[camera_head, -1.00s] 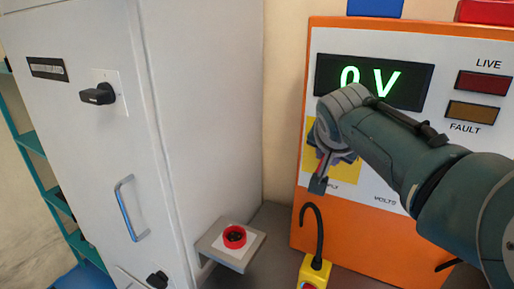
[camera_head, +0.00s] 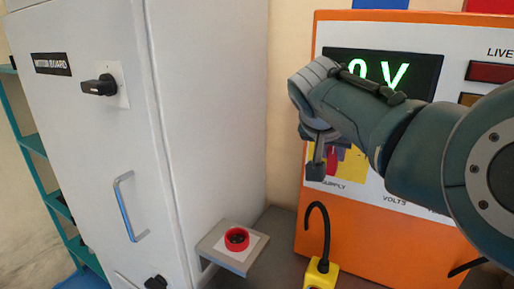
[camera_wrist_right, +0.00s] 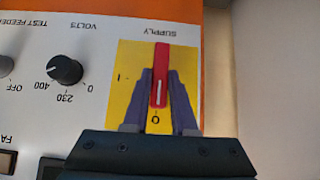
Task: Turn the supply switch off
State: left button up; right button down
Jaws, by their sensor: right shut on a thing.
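The supply switch is a red handle (camera_wrist_right: 161,75) on a yellow plate (camera_wrist_right: 130,65) labelled SUPPLY, upside down in the right wrist view. The handle lies upright in that picture, its white line towards the O mark (camera_wrist_right: 156,120); the I mark is off to the left. My right gripper (camera_wrist_right: 160,98) is shut on the handle, one finger on each side. In the head view my right gripper (camera_head: 316,160) is at the plate (camera_head: 352,165), mostly hiding the switch. The green display (camera_head: 425,75) reads 0 V, partly covered by my arm. My left gripper is not in view.
A volts knob (camera_wrist_right: 65,70) sits beside the yellow plate. A grey cabinet (camera_head: 205,120) with a black rotary handle (camera_head: 98,86) stands left.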

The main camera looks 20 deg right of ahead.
jog(key=c, duration=0.7)
grip_release()
jog(key=v, duration=1)
jog(key=shift+f, duration=0.15)
